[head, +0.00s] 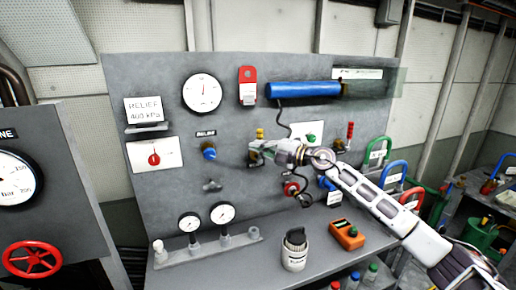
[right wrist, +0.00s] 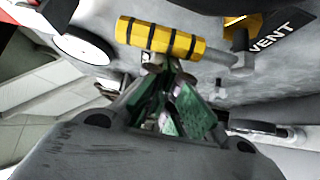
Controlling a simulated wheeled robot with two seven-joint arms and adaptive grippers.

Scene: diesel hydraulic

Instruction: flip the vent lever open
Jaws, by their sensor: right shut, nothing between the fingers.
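The vent lever has a yellow handle with black bands (right wrist: 160,36) and lies across the top of the right wrist view. Beside it is a black plate reading VENT (right wrist: 283,38). In the head view the yellow handle (head: 260,133) is small on the grey panel, standing up just above my right gripper. My right gripper (right wrist: 172,78) is shut and empty, its green-padded fingertips close to the handle; I cannot tell whether they touch it. In the head view the right gripper (head: 262,150) partly covers the valve area below the handle. My left gripper is not in view.
The grey panel (head: 230,75) carries gauges, a blue knob (head: 208,152), a blue cylinder (head: 303,90) with a hose, and a red-handled lever (head: 349,132). On the shelf below stand a white pot (head: 294,258) and an orange box (head: 347,235). Coloured padlock-like shackles (head: 392,172) are at right.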

